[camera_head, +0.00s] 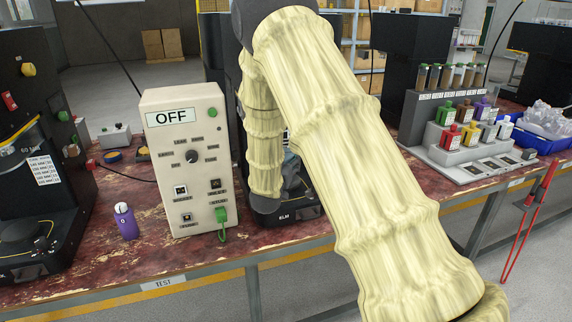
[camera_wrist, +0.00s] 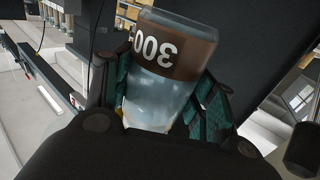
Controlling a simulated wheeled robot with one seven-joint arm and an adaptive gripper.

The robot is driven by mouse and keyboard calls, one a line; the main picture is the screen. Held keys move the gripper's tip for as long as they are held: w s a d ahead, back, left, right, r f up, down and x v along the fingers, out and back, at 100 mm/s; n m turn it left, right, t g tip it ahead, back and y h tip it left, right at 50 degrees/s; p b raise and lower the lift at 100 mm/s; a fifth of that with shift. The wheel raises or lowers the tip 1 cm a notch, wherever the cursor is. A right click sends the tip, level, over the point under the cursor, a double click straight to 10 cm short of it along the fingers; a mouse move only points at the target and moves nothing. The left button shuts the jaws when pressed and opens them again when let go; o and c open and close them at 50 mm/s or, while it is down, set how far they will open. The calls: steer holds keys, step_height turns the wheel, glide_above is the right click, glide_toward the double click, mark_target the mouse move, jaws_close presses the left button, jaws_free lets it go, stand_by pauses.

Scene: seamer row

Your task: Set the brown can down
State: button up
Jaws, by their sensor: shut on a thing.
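The brown can (camera_wrist: 175,50) shows in the wrist view as a pale grey, shiny body with a brown band marked "300", which reads upside down. My gripper (camera_wrist: 160,108) is shut on it, with dark green ribbed finger pads on both sides. The can's far end points away from my palm. In the head view my sleeved arm covers the middle, and I cannot make out the can or the fingertips there. What lies under the can is hidden.
A cream control box (camera_head: 187,165) reading "OFF" stands left of my arm on the worn red bench (camera_head: 100,262). A purple bottle (camera_head: 125,222) stands beside it. A black machine (camera_head: 30,190) is at far left; a bottle rack (camera_head: 455,140) and blue tray (camera_head: 540,140) are at right.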

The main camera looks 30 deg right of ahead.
steer(key=shift+w+d, duration=0.45)
steer(key=shift+w, duration=0.3)
steer(key=shift+w+d+f, duration=0.1)
steer(key=shift+w+f, duration=0.1)
steer(key=shift+f+p, duration=0.4)
steer(key=shift+f, duration=0.95)
steer(key=shift+f, duration=0.25)
steer(key=o, duration=1.3)
steer(key=shift+s, duration=0.1)
